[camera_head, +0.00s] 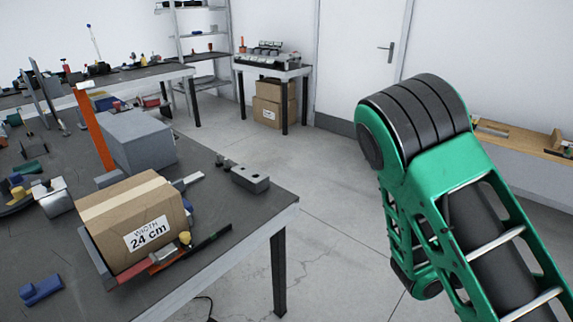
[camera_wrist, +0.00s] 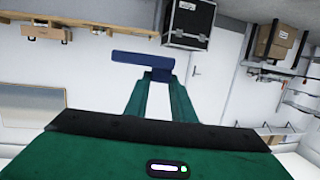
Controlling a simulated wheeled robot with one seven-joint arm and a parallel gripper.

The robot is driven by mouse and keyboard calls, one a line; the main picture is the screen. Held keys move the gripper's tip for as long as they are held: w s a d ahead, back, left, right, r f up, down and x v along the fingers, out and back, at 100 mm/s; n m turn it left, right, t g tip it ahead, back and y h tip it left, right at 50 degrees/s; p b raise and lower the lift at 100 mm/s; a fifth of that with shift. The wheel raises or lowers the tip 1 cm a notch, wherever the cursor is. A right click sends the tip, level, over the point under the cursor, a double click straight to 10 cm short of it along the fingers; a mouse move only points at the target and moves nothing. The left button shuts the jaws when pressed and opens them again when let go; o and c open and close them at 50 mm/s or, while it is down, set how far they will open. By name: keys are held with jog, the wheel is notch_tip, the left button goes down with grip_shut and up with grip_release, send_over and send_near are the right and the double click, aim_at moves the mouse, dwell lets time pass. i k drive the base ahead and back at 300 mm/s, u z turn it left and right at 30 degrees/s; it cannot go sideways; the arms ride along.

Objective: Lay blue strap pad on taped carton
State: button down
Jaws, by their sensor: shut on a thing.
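The taped carton (camera_head: 115,205) is a brown box with a lighter tape band across its top and a label reading "WIDTH 24 cm". It lies tilted in a holder near the front edge of the dark workbench in the head view. In the wrist view, my gripper (camera_wrist: 159,77) has its green fingers shut on the blue strap pad (camera_wrist: 135,58), a flat blue bar sticking out mostly to the left. The gripper and the held pad are out of the head view, and the carton is out of the wrist view.
A blue block (camera_head: 42,288) lies on the workbench (camera_head: 215,212) left of the carton. A grey box (camera_head: 138,140), an orange upright (camera_head: 95,130) and a grey metal block (camera_head: 250,178) stand behind it. Open floor (camera_head: 335,215) lies between bench and my green arm.

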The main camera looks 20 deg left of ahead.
aim_at(116, 186)
jog(key=u, duration=0.45)
jog(key=i, duration=0.15)
jog(key=u, duration=0.75)
